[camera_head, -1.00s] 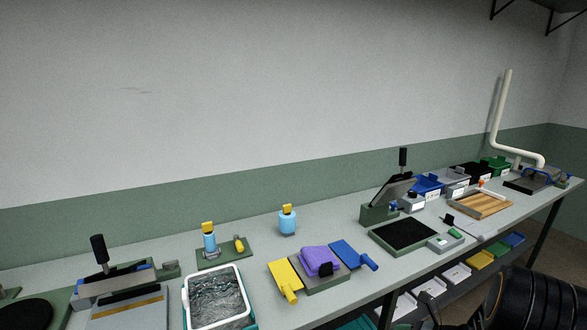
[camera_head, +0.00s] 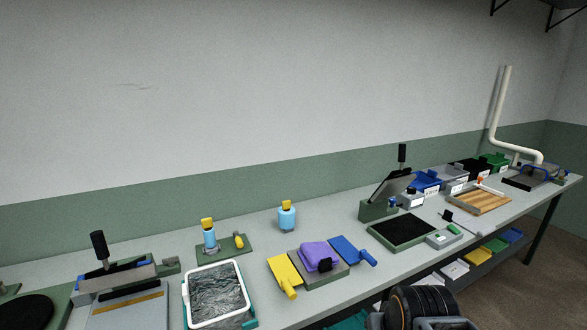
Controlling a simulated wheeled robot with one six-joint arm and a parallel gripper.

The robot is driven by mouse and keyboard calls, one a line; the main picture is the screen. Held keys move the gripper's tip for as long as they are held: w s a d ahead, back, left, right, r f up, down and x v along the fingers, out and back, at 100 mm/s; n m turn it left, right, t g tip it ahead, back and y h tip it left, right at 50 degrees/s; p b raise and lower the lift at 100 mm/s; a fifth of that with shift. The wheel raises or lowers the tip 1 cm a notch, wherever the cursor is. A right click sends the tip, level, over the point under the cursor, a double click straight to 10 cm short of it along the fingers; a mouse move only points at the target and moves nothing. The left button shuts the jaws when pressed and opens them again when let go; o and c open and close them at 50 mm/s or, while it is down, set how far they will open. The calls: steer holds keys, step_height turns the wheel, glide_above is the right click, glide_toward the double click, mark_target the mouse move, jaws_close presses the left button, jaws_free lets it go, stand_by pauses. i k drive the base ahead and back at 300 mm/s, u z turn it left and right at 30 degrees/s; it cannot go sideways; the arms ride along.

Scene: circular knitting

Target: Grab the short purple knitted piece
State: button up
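The purple knitted piece (camera_head: 316,253) lies as a small folded heap on a grey plate (camera_head: 328,276) on the workbench, with a small black block (camera_head: 325,265) at its front. A yellow paddle-like tool (camera_head: 284,272) lies to its left and a blue one (camera_head: 350,249) to its right. I cannot judge the piece's length against another. My dark ribbed arm part shows at the bottom right, in front of the bench and apart from the purple piece. My gripper's fingertips are not visible.
A white-rimmed tray (camera_head: 187,302) of grey material stands left of the purple piece. A light blue bottle (camera_head: 287,217) stands behind it. A black pad (camera_head: 404,230) and a lever press (camera_head: 378,209) are to the right. Bins (camera_head: 426,182) stand farther right.

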mark_target(325, 265)
steer(key=z, duration=0.15)
steer(key=k, duration=0.95)
steer(key=u, duration=1.05)
steer(key=i, duration=1.6)
steer(key=z, duration=0.7)
